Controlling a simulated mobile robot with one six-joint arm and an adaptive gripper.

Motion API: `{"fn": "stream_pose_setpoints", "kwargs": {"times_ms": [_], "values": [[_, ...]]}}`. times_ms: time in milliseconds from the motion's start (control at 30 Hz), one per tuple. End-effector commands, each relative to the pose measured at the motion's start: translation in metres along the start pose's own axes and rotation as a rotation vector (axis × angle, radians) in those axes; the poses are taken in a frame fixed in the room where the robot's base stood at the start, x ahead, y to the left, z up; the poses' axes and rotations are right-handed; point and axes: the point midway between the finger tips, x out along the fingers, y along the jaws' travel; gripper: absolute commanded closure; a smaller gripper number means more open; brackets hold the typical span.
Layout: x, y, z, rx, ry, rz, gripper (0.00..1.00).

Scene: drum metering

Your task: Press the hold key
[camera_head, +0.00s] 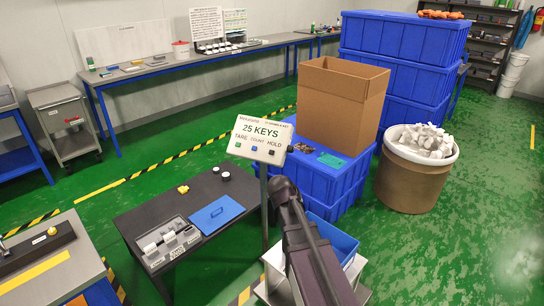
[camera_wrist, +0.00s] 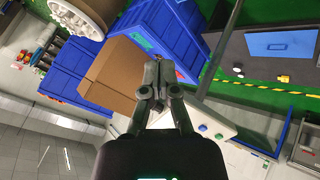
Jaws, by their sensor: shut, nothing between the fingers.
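The counter panel (camera_head: 262,138) stands on a thin post and reads "25 KEYS". A row of keys sits under the labels TARE, COUNT and HOLD. The hold key (camera_head: 271,152) is the rightmost, small and pale in the head view. The blue count key (camera_head: 254,148) is to its left. In the wrist view the panel (camera_wrist: 232,148) is partly behind my gripper, with a green and a blue key showing; I cannot tell which is hold there. My gripper (camera_wrist: 160,65) is shut and empty. In the head view my dark arm rises just right of and below the panel.
An open cardboard box (camera_head: 340,100) sits on blue crates (camera_head: 325,180) right behind the panel. A drum of white pieces (camera_head: 410,180) stands further right. A dark table (camera_head: 200,200) with a blue lid (camera_head: 217,213) and a parts tray is at left. Green floor lies open at right.

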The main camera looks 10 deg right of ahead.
Motion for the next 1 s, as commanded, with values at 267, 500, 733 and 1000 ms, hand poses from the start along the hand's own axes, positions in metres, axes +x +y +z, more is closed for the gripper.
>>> {"fn": "stream_pose_setpoints", "kwargs": {"times_ms": [267, 500, 733, 1000], "values": [[0.022, 0.005, -0.123, -0.146, 0.371, 0.232, 1.0], [0.015, -0.019, -0.212, -0.334, 0.663, 0.347, 1.0], [0.006, -0.044, -0.255, -0.473, 0.82, 0.384, 1.0], [0.003, -0.05, -0.263, -0.51, 0.856, 0.39, 1.0]]}}
